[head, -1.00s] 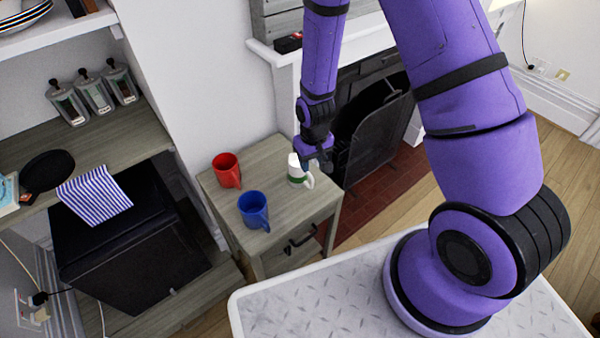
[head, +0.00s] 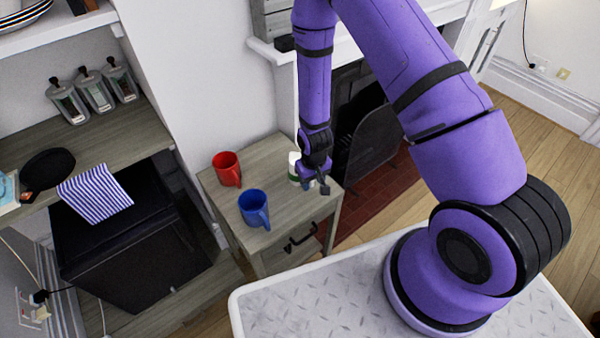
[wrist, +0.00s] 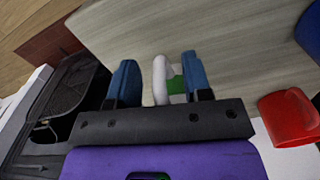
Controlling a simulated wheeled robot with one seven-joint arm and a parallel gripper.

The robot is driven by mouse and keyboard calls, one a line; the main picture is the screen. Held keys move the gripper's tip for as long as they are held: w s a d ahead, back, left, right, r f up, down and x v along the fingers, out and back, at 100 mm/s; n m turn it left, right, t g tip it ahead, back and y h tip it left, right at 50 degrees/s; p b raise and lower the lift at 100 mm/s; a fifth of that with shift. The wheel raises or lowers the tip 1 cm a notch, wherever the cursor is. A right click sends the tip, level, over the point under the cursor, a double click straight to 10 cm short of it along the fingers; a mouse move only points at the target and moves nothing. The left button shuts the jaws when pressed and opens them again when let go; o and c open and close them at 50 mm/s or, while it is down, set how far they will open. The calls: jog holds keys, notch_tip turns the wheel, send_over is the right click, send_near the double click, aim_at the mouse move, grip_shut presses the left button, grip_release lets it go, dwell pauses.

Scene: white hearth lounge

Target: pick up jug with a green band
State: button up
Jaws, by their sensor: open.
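The jug with a green band (head: 293,168) is white and stands on the small wooden cabinet (head: 230,199), near its right side. In the head view my gripper (head: 317,189) hangs in front of it and hides most of it. In the wrist view the jug's white handle (wrist: 160,78) and a patch of the green band (wrist: 175,85) show between the two blue fingers of my gripper (wrist: 158,75). The fingers are apart, with gaps beside the handle. The rest of the jug is hidden behind my gripper.
A red mug (head: 227,170) and a blue mug (head: 253,208) stand on the same cabinet, left of the jug. The fireplace with its dark screen (head: 372,145) is close on the right. A wall rises behind the cabinet.

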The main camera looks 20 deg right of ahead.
jog(key=shift+f, duration=0.5)
grip_shut()
jog(key=shift+r, duration=0.15)
